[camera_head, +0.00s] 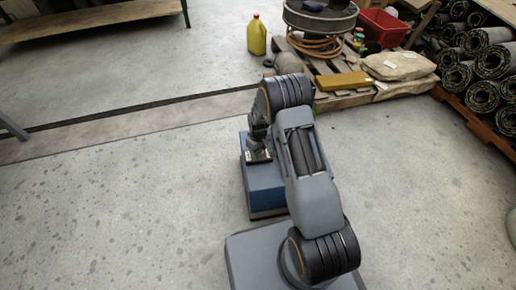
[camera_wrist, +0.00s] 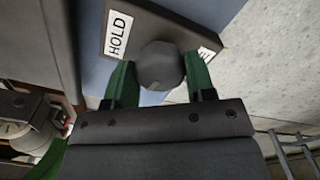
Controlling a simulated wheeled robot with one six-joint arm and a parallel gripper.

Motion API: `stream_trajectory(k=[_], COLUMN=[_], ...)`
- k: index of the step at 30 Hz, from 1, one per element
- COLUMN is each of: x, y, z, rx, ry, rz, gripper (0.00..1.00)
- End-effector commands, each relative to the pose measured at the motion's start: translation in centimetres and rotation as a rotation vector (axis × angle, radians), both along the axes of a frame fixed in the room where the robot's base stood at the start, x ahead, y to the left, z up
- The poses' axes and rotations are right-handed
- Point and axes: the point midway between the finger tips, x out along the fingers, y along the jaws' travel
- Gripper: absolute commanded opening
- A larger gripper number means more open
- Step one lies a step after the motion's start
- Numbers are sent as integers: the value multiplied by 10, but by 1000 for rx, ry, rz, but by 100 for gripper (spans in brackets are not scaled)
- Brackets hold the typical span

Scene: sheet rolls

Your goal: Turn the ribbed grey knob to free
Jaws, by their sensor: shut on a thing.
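The grey knob (camera_wrist: 160,66) sits on a dark panel (camera_wrist: 178,22) in the wrist view. The panel carries a white label reading HOLD (camera_wrist: 118,34) on the left. A second white label (camera_wrist: 209,54) on the right is mostly covered by a green finger, so its word cannot be read. My gripper (camera_wrist: 159,72) has its green fingers on both sides of the knob and is shut on it. A faint mark shows at the knob's lower edge. In the head view the blue box (camera_head: 264,190) stands below my wrist, and my arm hides the knob.
A pallet (camera_head: 338,98) with a yellow block (camera_head: 343,81), sacks (camera_head: 400,66) and hose lies beyond my arm. A yellow jug (camera_head: 257,35) stands left of it. Sheet rolls (camera_head: 487,62) are stacked at the right. The concrete floor left of the box is clear.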

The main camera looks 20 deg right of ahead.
Motion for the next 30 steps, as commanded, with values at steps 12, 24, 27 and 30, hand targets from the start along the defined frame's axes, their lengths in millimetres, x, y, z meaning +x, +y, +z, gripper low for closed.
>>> stream_trajectory(k=[12, 24, 27, 30], x=[0, 0, 0, 0], y=[0, 0, 0, 0], z=[1, 1, 1, 1], rx=[1, 0, 0, 0], ry=[-1, -1, -1, -1], rz=[394, 774, 869, 964], gripper=[26, 26, 26, 26])
